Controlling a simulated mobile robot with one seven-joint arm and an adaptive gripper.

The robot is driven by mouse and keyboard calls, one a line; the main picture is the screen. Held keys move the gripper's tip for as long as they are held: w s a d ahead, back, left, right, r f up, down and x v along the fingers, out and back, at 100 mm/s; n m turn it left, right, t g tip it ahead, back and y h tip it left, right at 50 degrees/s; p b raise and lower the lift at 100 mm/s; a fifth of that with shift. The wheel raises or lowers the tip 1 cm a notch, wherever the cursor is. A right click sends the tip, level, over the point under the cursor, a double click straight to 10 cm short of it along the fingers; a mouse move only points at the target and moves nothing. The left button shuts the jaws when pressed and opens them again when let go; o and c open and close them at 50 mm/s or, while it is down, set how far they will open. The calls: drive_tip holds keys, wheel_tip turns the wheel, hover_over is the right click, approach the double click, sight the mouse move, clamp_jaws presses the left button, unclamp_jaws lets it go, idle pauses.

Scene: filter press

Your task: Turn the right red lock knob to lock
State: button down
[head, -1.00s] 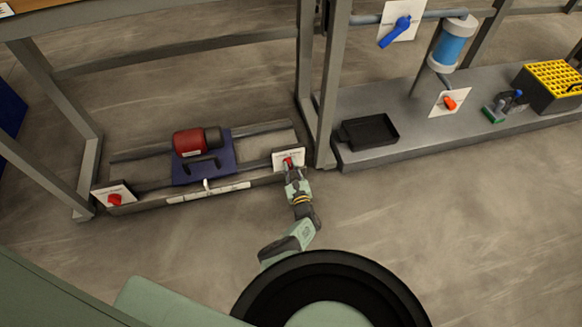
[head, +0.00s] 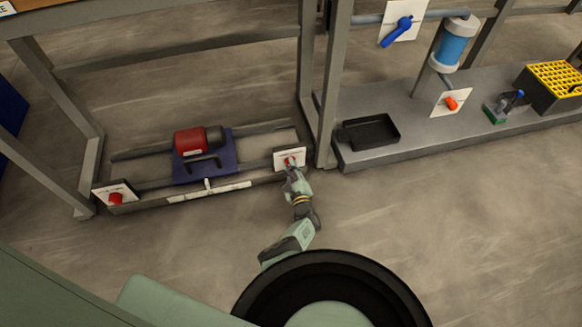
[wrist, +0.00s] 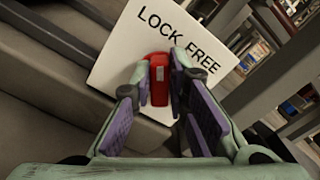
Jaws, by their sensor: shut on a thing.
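The right red lock knob (head: 289,162) sits on a small white plate (head: 301,156) at the right end of the low rail frame. In the wrist view the knob (wrist: 160,79) stands between my fingers, in front of the plate lettered "LOCK" and "FREE" (wrist: 120,50). The grip (wrist: 161,82) of my gripper is shut on the knob, with a pad at each side. The knob's long side points up toward the gap between the two words in that tilted view. In the head view my gripper (head: 290,168) covers part of the knob.
The left red knob (head: 116,198) is on its own plate at the frame's left end. A red and black motor (head: 198,140) on a blue carriage (head: 221,168) sits on the rails. A grey frame post (head: 328,100) stands close right of the gripper. Open floor lies in front.

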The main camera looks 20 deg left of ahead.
drive_tip(key=c, duration=1.6)
unclamp_jaws()
drive_tip(key=shift+o, duration=0.2)
